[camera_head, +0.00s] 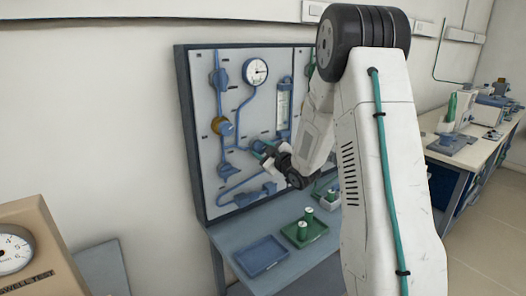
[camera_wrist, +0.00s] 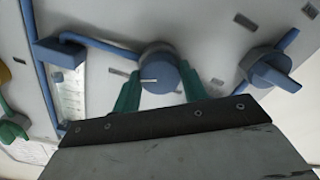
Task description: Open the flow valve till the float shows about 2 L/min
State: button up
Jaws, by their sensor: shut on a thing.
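The flow valve is a round blue knob (camera_wrist: 160,74) on the grey-white panel, with a pale pointer line on its face. My gripper (camera_wrist: 160,80) is shut on the knob, one green finger on each side of it. In the head view my gripper (camera_head: 264,149) reaches the panel below the flowmeter and largely hides the knob. The flowmeter (camera_head: 283,106) is an upright clear tube with a scale. It also shows at the left in the wrist view (camera_wrist: 70,98), tilted, and its float and reading are too small to tell.
Another blue valve handle (camera_wrist: 270,70) sits right of the knob in the wrist view. Below stand a blue tray (camera_head: 262,254) and a green tray (camera_head: 317,233) with small containers.

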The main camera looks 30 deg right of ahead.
jog(key=shift+n, duration=2.2)
jog(key=o, duration=1)
jog(key=shift+s, duration=0.1)
jog(key=s, duration=0.7)
jog(key=shift+s+d, duration=0.15)
jog(key=shift+s, duration=0.15)
